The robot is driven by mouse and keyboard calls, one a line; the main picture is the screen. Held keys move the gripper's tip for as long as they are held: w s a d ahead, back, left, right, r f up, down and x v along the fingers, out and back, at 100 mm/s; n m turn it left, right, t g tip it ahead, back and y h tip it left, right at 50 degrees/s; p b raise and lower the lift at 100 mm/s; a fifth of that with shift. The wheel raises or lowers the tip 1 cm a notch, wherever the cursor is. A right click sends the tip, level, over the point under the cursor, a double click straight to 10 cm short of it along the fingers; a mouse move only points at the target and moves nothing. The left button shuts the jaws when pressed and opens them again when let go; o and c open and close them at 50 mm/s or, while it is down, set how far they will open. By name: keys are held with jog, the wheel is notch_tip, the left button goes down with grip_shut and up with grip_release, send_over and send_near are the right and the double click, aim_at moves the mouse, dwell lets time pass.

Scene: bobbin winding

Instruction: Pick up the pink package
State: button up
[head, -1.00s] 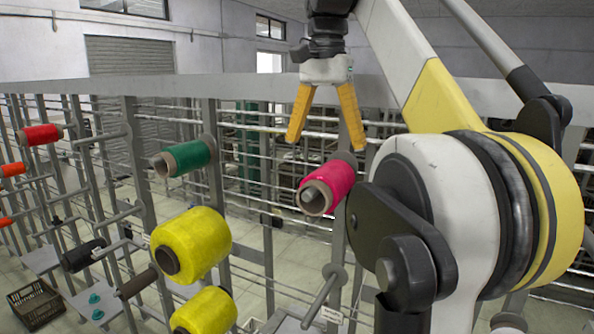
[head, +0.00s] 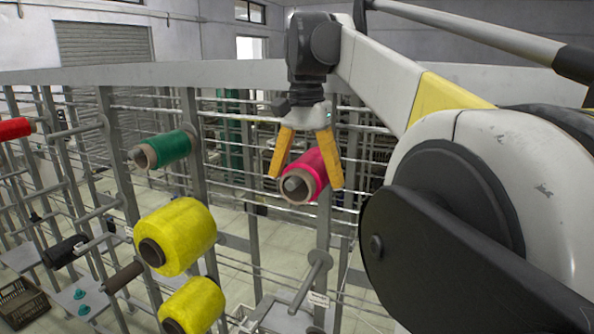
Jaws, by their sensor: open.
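The pink package (head: 313,168) is a pink yarn spool on a pale core tube, and it sits on a peg of the grey metal rack. My gripper (head: 307,183) has two orange fingers pointing down and spread apart. In the picture the fingers straddle the pink package, one at its left and one at its right. The right finger overlaps its right edge. I cannot tell from this view whether either finger touches it.
A green spool (head: 167,148) and a yellow spool (head: 176,236) hang on pegs to the left, with another yellow spool (head: 193,305) below. An empty peg (head: 308,283) sticks out below the pink package. A dark crate (head: 22,303) stands on the floor at lower left.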

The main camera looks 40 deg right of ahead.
jog(key=shift+w+f, duration=0.15)
jog(key=shift+f, duration=0.05)
jog(key=c, duration=1.4)
jog(key=shift+r, duration=0.3)
